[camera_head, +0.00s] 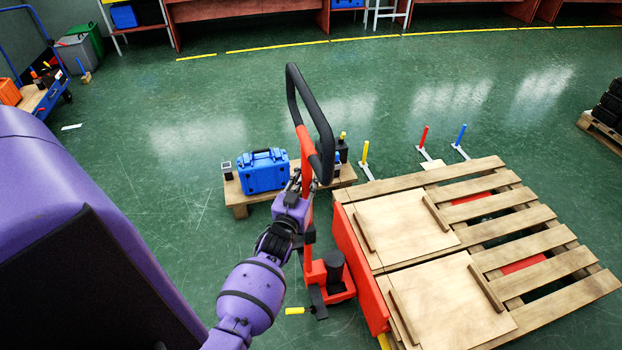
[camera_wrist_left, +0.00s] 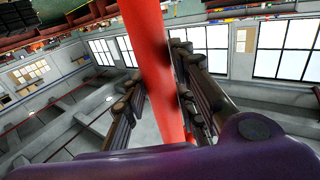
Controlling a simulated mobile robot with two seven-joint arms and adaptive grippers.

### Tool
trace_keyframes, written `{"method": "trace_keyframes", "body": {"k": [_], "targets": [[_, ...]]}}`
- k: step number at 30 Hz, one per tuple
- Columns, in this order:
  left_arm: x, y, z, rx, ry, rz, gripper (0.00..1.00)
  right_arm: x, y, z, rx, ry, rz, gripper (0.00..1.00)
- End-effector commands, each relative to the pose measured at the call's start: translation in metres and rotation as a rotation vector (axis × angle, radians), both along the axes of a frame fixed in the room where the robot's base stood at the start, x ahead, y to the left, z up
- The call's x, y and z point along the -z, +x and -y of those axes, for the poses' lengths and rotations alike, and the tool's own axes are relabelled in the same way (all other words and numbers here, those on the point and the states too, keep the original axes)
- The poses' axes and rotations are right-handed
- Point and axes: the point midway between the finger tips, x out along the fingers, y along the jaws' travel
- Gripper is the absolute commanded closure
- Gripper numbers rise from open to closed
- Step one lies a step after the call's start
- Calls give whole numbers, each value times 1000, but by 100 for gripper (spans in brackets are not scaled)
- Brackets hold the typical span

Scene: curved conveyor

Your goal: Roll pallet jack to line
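The red pallet jack (camera_head: 345,248) stands in the middle of the head view, with a tall red shaft and a black loop handle (camera_head: 291,95) on top. Its red forks (camera_head: 522,264) show through gaps in a wooden pallet (camera_head: 512,229) on the right. My left gripper (camera_head: 297,181) is at the shaft, below the loop. In the left wrist view the red shaft (camera_wrist_left: 152,45) passes between the two dark fingers (camera_wrist_left: 160,105). The fingers are spread, with a gap on the left side; firm contact is not clear. My right gripper is not in view.
A small pallet (camera_head: 239,197) with a blue case (camera_head: 263,171) stands just behind the jack. Red, yellow and blue posts (camera_head: 424,137) stand behind the large pallet. A yellow floor line (camera_head: 275,48) runs along the back. Green floor between is clear.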

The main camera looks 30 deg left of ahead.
Motion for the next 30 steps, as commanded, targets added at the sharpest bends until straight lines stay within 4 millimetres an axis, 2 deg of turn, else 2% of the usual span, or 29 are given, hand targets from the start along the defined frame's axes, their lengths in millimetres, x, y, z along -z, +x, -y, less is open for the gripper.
{"method": "trace_keyframes", "body": {"k": [1,3,14,17,30], "targets": [[1,0,0,0,0,-1,65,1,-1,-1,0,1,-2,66],[0,1,1,1,0,0,57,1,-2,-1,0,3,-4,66],[0,-2,3,3,-1,1,57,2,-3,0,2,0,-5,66],[0,-13,6,2,-1,0,57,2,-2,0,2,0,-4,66],[0,-97,29,1,-1,0,57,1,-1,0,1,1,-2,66]]}}
